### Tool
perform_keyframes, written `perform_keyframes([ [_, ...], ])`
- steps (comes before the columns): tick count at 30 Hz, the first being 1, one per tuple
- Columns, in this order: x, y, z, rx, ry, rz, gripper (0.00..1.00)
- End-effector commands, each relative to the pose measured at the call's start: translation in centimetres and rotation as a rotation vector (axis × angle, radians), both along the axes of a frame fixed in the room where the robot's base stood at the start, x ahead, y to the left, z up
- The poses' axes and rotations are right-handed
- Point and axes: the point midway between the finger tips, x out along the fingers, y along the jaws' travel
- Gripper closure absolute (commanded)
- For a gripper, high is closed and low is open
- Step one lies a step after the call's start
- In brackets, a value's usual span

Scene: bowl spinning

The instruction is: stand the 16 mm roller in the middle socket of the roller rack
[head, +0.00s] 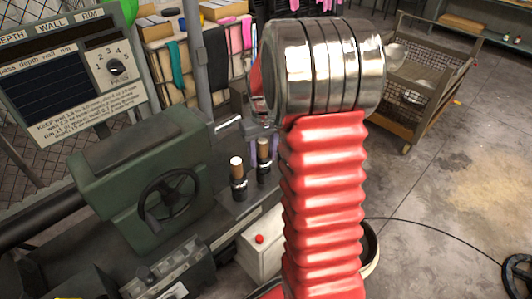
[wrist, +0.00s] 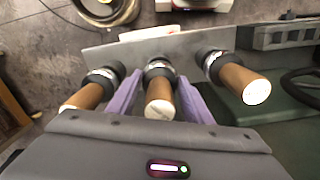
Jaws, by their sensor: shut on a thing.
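The roller rack (wrist: 190,42) is a grey plate holding rollers with wooden handles and dark and silver collars. My gripper (wrist: 160,95) has its purple fingers shut on the middle roller (wrist: 159,105), which is the 16 mm roller by its place at the middle socket. It stands upright, in line with the others, its lower end at the rack; I cannot tell if it is fully seated. In the head view the held roller (head: 264,151) shows between the fingers. One neighbour roller (wrist: 242,83) stands to the right, another (wrist: 84,97) to the left.
A green lathe head with a black handwheel (head: 170,205) stands left of the rack. A white box with a red button (head: 262,255) is in front. A wire cart (head: 415,85) stands at the back right.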

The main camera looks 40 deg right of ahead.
Motion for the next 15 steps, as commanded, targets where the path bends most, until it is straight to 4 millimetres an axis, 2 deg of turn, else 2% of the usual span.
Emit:
perform_keyframes([
  [15,0.05,-0.09,-0.54,-0.002,-0.006,0.000,0.90],
])
